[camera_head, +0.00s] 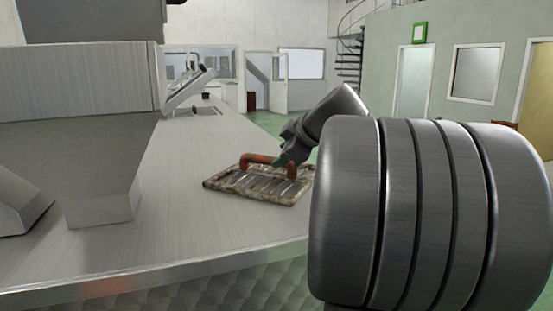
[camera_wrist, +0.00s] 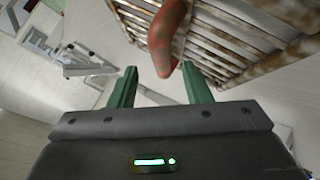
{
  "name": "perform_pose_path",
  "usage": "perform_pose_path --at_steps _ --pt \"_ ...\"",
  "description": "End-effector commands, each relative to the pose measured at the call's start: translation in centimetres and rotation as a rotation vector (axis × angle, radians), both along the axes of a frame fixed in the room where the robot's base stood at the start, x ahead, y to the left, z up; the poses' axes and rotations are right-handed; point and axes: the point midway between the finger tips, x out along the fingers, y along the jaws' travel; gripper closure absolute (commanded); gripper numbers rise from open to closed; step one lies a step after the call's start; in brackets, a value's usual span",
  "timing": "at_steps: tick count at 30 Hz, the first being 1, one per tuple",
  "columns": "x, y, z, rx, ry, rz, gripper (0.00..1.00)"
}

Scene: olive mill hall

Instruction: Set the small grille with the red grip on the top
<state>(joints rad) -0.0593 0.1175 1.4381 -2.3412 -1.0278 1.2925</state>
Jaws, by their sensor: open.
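The small grille (camera_head: 225,183) is a rusty, slatted rectangle, seemingly flat on the brushed-metal top (camera_head: 165,215), close to its right edge. Its red grip (camera_head: 262,158) arches above the slats. In the wrist view the gripper (camera_wrist: 157,72) is open, with the red grip (camera_wrist: 165,38) reaching into the gap between the two green fingertips. The grille's slats (camera_wrist: 235,35) show at the upper right there. Whether a finger touches the grip, I cannot tell.
A large metal machine (camera_head: 75,110) with a tapered lower part stands on the left of the top. A tilted grey device (camera_head: 190,92) and a sink-like recess (camera_head: 203,111) lie farther back. The top in front of the grille is clear. Green floor lies beyond.

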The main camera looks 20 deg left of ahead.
Motion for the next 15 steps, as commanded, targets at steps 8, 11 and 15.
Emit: perform_pose_path --at_steps 8,11,15 --pt "-2.7 -3.7 3.4 0.000 -0.004 -0.004 0.56" --pt "-3.3 -4.4 4.0 -0.001 -0.001 -0.002 0.56" --pt "-3.7 -4.8 4.4 -0.001 -0.001 0.000 0.56"
